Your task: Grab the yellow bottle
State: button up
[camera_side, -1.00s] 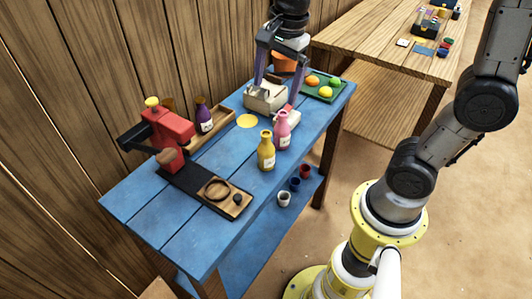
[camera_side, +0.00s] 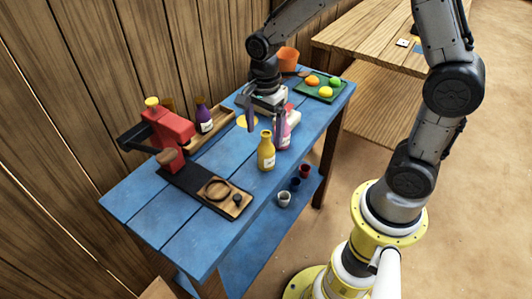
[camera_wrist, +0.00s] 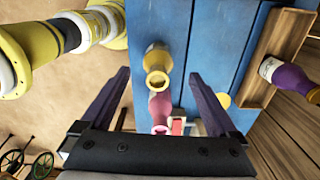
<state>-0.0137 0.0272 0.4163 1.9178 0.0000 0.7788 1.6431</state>
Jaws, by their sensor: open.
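The yellow bottle (camera_side: 266,154) stands upright on the blue table, with a pale label on its front. In the wrist view the yellow bottle (camera_wrist: 157,60) shows from above, around the gap between my fingertips. My gripper (camera_side: 264,134) is open and empty, with its fingers pointing down just behind the bottle in the side view. It also shows in the wrist view (camera_wrist: 158,76). I cannot tell whether a finger touches anything. The pink bottle (camera_side: 286,138) stands close beside the yellow one, partly hidden by a finger; it shows between my fingers in the wrist view (camera_wrist: 159,108).
A purple bottle (camera_side: 203,120) stands in a wooden tray (camera_side: 222,118) at the back. A red device (camera_side: 170,130) and a dark board with a wooden ring (camera_side: 217,189) are at left. A green tray (camera_side: 322,97) of fruit is behind. Bare blue tabletop (camera_side: 150,225) lies in front.

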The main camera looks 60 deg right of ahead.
aim_at(266, 144)
notch_tip(266, 144, down, 5)
jog(key=shift+s+d, duration=0.15)
jog(key=shift+c, duration=0.2)
grip_shut()
dwell(0.3)
